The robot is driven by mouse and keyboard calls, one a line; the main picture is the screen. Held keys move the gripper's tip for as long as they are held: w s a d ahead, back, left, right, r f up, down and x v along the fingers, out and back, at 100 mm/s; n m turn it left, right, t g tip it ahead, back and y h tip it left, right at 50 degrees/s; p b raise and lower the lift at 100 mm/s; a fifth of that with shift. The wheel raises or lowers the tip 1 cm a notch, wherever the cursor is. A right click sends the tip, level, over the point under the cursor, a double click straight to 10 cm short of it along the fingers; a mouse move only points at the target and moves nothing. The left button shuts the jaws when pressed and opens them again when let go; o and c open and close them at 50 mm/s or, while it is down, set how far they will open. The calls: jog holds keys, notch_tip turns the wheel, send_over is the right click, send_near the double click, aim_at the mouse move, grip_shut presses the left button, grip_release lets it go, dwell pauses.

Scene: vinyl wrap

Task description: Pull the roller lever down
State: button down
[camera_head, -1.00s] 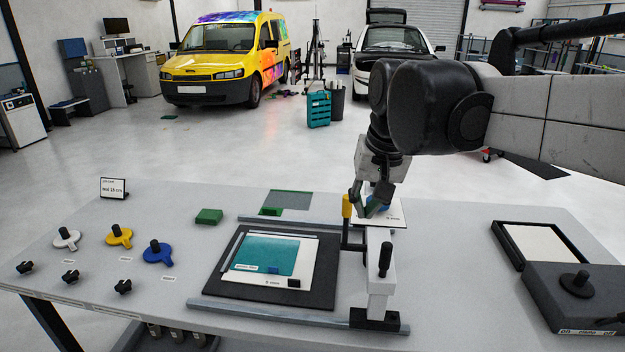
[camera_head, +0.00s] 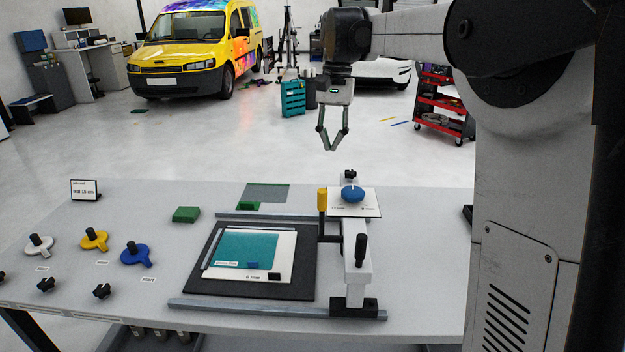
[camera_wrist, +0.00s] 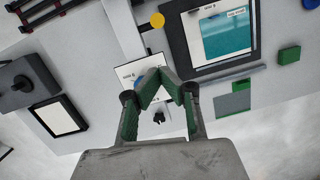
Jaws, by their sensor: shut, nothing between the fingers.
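The roller lever has a yellow grip (camera_head: 322,200) pointing up on a black arm, at the left side of the grey roller carriage (camera_head: 357,262). In the wrist view the yellow grip (camera_wrist: 157,20) shows near the top edge, apart from the fingers. The carriage stands at the right edge of the dark mat (camera_head: 265,290), and a black upright handle (camera_head: 361,250) is on its near part. My gripper (camera_head: 332,149) is shut and empty, fingers pointing down, above and beyond the bench's far edge. In the wrist view my gripper (camera_wrist: 159,77) covers part of the blue knob.
A blue knob (camera_head: 352,193) sits on a white card (camera_head: 368,209) behind the carriage. Metal rails (camera_head: 275,309) run along the mat. A green block (camera_head: 186,214) and coloured knobs (camera_head: 136,256) lie to the left. Free air surrounds my gripper.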

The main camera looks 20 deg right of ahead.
jog(key=shift+w+d+f+m+g, duration=0.15)
jog(key=shift+w+d+g, duration=0.1)
jog(key=shift+w, duration=0.4)
jog(key=shift+w+d+r+m+g, duration=0.15)
jog(key=shift+w+d, duration=0.1)
jog(key=shift+w, duration=0.4)
jog(key=shift+f, duration=0.2)
jog(key=p, duration=0.2)
send_over(322, 215)
jog(key=w+d, duration=0.2)
jog(key=w, duration=0.1)
jog(key=w+d+x, duration=0.1)
jog(key=w+x, duration=0.1)
jog(key=x, duration=0.7)
jog(key=shift+a+f, duration=0.2)
jog(key=shift+f, duration=0.15)
